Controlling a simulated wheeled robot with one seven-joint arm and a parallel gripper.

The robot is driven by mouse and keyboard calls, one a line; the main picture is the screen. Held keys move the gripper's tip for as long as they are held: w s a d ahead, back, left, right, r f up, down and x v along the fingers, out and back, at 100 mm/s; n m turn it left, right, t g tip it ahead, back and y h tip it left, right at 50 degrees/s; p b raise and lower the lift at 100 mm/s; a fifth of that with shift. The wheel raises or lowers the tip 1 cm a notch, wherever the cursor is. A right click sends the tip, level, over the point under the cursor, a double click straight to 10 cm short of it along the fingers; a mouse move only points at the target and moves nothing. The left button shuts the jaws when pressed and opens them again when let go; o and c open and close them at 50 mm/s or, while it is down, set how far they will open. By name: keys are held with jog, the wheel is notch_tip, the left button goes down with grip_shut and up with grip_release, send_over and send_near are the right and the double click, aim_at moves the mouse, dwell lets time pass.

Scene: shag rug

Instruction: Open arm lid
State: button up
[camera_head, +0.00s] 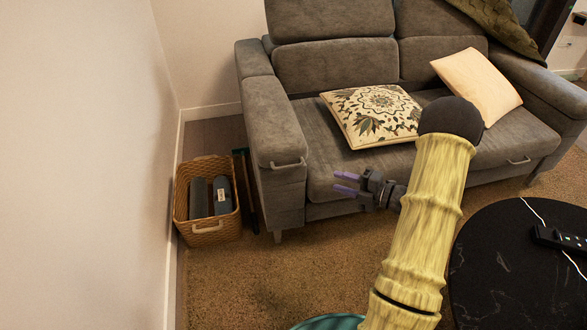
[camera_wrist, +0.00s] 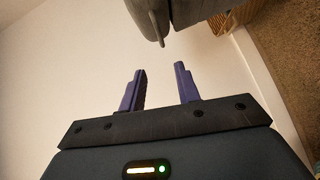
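The grey sofa's left arm (camera_head: 272,115) has a padded top, the lid, which looks closed. A pale curved handle (camera_head: 288,163) is on its front end. My gripper (camera_head: 345,182) is in front of the sofa seat, to the right of the handle and apart from it. Its two purple fingers are open and empty, pointing left. In the wrist view, the open fingers (camera_wrist: 160,69) have a gap between them. The handle (camera_wrist: 158,30) shows beyond them at the top, with part of the grey sofa arm (camera_wrist: 200,10).
A wicker basket (camera_head: 207,230) holding dark items stands left of the sofa arm, near the wall (camera_head: 80,150). A patterned cushion (camera_head: 372,112) and a cream cushion (camera_head: 478,85) lie on the sofa. A round black table (camera_head: 515,275) stands at the right. Brown rug (camera_head: 250,285) is open in front.

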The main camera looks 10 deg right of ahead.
aim_at(291, 167)
jog(key=b+x, duration=0.4)
jog(key=x, duration=1.2)
jog(key=shift+a, duration=0.25)
jog(key=shift+c, duration=0.2)
grip_shut()
